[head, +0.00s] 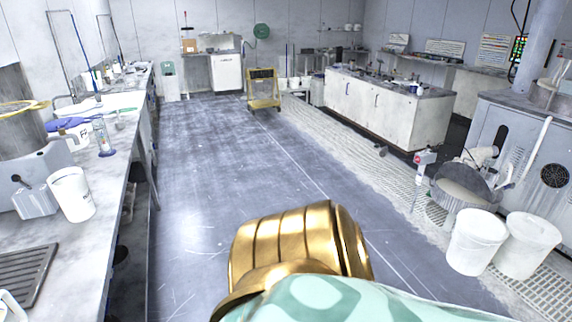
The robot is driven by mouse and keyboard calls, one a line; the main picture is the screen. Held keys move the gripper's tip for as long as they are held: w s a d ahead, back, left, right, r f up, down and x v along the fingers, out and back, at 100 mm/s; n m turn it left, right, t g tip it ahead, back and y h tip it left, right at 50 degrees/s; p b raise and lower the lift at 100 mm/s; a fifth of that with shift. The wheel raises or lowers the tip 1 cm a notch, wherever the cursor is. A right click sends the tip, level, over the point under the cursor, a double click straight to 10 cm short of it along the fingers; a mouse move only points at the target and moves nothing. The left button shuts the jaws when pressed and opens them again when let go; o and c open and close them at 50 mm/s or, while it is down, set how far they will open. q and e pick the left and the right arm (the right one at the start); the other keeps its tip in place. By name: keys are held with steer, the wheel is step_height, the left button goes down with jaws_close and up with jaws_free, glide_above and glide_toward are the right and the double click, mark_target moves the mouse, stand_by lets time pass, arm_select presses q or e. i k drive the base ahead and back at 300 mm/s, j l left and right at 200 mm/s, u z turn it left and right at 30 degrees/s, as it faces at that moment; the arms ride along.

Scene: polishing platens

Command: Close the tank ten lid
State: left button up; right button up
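I cannot make out a tank marked ten or its lid in the head view. At the right, an open dark-rimmed basin (463,195) stands beside a large grey machine (495,128). Two white buckets stand on the floor in front of it, a left one (476,243) and a right one (527,246). I cannot tell whether any of these is tank ten. Neither of my grippers shows. A gold ribbed part of my own body with a teal patterned part covers the bottom middle and hides the floor there.
A long bench (98,205) runs along the left, holding a white beaker (71,195) and a dark ribbed tray (24,275). A white cabinet island (372,108) stands at the right back, a yellow cart (264,89) at the far middle. The floor (225,165) between is clear.

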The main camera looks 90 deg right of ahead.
mark_target(467, 176)
steer(key=z, duration=2.35)
